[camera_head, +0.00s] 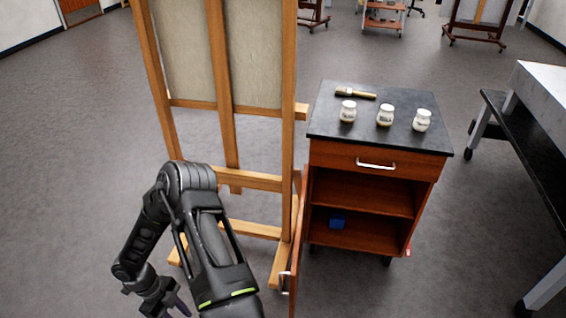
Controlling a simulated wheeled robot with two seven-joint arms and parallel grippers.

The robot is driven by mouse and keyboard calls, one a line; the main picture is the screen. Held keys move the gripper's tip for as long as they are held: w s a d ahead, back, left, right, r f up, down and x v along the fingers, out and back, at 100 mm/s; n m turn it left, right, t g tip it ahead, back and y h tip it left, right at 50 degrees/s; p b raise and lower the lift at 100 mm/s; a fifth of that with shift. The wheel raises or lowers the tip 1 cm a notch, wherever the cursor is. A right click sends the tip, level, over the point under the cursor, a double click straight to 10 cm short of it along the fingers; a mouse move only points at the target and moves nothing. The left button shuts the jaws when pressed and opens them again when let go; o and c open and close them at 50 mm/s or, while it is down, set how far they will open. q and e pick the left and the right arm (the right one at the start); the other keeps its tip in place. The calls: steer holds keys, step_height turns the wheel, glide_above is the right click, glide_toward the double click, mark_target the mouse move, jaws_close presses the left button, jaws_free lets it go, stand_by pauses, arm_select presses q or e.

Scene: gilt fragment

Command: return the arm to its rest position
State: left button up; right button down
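One dark grey arm of mine, which I take to be the left, rises from the bottom edge left of centre in the head view. It bends at its elbow in front of the easel, and its forearm runs down and left. My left gripper (168,303) is low near the bottom edge, partly cut off. Its fingers are dark and small, so I cannot tell whether they are open or shut. I see nothing clearly held. My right arm and gripper are not in view.
A wooden easel (222,80) stands behind the arm. Right of it is a cabinet (400,160) with three jars (385,115) and a brush (356,93) on top. Its door (297,235) is open; a blue cube (337,221) sits inside. A table (545,100) stands far right.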

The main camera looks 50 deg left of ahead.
arm_select(q)
steer(key=w+a+f+n+t+y, duration=0.15)
steer(key=w+f+n+y, duration=0.3)
steer(key=w+n, duration=0.55)
steer(key=w+d+f+n, duration=0.3)
steer(key=w+d+n, duration=0.1)
steer(key=w+d, duration=0.95)
steer(key=w+d+r+g+h, duration=0.1)
steer(key=d+r, duration=0.1)
steer(key=d, duration=0.9)
steer(key=w+d+r+m+g+h, duration=0.1)
steer(key=d+r+h, duration=0.1)
steer(key=d, duration=1)
steer(key=w+d+r+g+h, duration=0.1)
steer(key=w+d+r+h, duration=0.1)
steer(key=d, duration=0.9)
steer(key=shift+d+r, duration=0.3)
steer(key=shift+r, duration=0.6)
steer(key=shift+w, duration=0.1)
